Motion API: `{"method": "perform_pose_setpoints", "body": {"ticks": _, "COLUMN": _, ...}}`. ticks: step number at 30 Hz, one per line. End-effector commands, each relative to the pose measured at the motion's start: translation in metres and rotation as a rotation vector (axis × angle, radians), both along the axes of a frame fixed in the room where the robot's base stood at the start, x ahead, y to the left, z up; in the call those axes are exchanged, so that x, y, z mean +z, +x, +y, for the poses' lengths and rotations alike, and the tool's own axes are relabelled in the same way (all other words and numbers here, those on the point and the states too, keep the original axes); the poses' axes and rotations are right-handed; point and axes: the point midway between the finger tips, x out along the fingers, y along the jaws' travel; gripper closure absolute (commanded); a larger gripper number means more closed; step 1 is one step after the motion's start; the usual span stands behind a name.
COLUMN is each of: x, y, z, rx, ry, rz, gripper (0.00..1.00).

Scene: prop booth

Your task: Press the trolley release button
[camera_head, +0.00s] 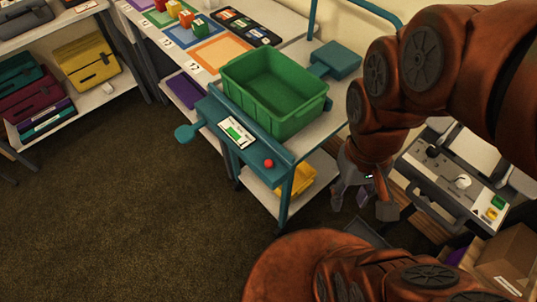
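The trolley (216,112) is teal with a pale top and carries a green bin (262,82). A small round red button (269,163) sits on its teal front panel, right of a white and green label (237,132). Nothing covers the button. My gripper (361,205) hangs to the right of the trolley, apart from the button and pointing down. Its fingers look spread apart, with no held object clear between them. A small purple patch shows between the fingers; I cannot tell what it is.
A teal paddle-like handle (187,132) sticks out left of the trolley. A yellow bin (297,178) is on its lower shelf. A grey control box (455,175) with coloured buttons and a cardboard box (508,262) stand at right. The carpet (120,220) at front left is clear.

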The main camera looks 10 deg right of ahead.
Motion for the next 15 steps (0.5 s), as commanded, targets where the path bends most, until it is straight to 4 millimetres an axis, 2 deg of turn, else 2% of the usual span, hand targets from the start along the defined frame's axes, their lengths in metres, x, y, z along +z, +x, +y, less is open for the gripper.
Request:
{"method": "perform_pose_setpoints", "body": {"ticks": 4, "x": 0.0, "y": 0.0, "z": 0.0, "rx": 0.0, "ry": 0.0, "rz": 0.0, "gripper": 0.6}}
{"method": "perform_pose_setpoints", "body": {"ticks": 15, "x": 0.0, "y": 0.0, "z": 0.0, "rx": 0.0, "ry": 0.0, "rz": 0.0, "gripper": 0.99}}
